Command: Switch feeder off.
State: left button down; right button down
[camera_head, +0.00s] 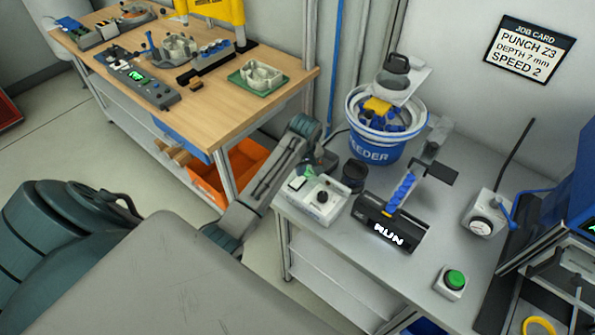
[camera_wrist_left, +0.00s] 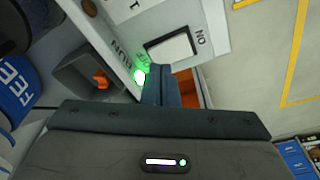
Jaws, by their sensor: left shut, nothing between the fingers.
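The feeder (camera_head: 375,152) is a blue and white bowl with blue parts inside, standing on the grey bench. In front of it is a white control box (camera_head: 322,208) with a black knob and a white rocker switch. In the left wrist view the white rocker (camera_wrist_left: 172,48) has ON lettering beside it, and a green lamp (camera_wrist_left: 139,76) glows nearby. My left gripper (camera_head: 318,160) is shut and empty above the box's back left end. Its fingertips (camera_wrist_left: 160,72) appear right by the rocker's edge; I cannot tell whether they touch. My right gripper is not in view.
An orange bin (camera_head: 235,168) lies under the wooden table (camera_head: 215,118).

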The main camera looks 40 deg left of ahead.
aim_at(301, 178)
pick_arm(q)
jog(key=shift+f, duration=0.85)
dwell(0.8)
jog(key=shift+r+p, duration=0.45)
jog(key=shift+r, duration=3.05)
